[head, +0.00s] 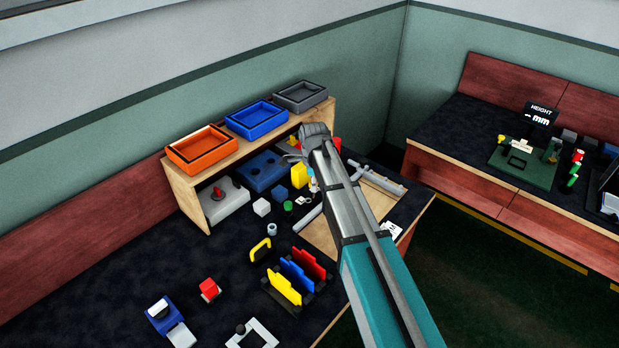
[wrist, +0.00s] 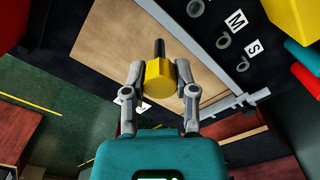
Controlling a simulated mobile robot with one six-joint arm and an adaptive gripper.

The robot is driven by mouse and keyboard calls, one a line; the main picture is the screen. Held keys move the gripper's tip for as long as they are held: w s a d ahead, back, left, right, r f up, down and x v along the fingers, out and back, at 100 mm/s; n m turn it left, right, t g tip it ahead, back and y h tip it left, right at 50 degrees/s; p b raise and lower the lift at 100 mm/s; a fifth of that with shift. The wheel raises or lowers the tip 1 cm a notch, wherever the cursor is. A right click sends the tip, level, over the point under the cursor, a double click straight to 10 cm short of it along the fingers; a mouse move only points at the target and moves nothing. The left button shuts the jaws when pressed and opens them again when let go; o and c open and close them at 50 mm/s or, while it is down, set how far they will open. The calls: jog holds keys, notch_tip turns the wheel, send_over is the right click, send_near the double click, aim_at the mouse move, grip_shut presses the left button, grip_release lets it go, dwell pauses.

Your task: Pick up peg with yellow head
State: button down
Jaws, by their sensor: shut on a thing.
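The peg with the yellow head (wrist: 160,82) is in the wrist view, between the two fingers of my gripper (wrist: 160,88). Its dark shaft (wrist: 159,48) points away from the gripper. The fingers are shut on the yellow head from both sides. In the head view my arm reaches over the table toward the shelf, and my gripper (head: 297,157) is partly hidden behind my wrist. I cannot make out the peg in the head view.
A wooden shelf (head: 185,192) carries an orange tray (head: 202,165), a blue tray (head: 256,132) and a grey tray (head: 300,108). Below stand a yellow block (head: 298,175) and several small parts. A wooden board (wrist: 112,52) lies beyond the peg. Coloured plates (head: 298,275) stand in a rack in front.

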jog(key=s+d+r+p, duration=0.2)
jog(key=s+d+r, duration=0.1)
jog(key=s, duration=0.5)
jog(key=shift+r+p, duration=0.3)
jog(key=shift+p, duration=0.1)
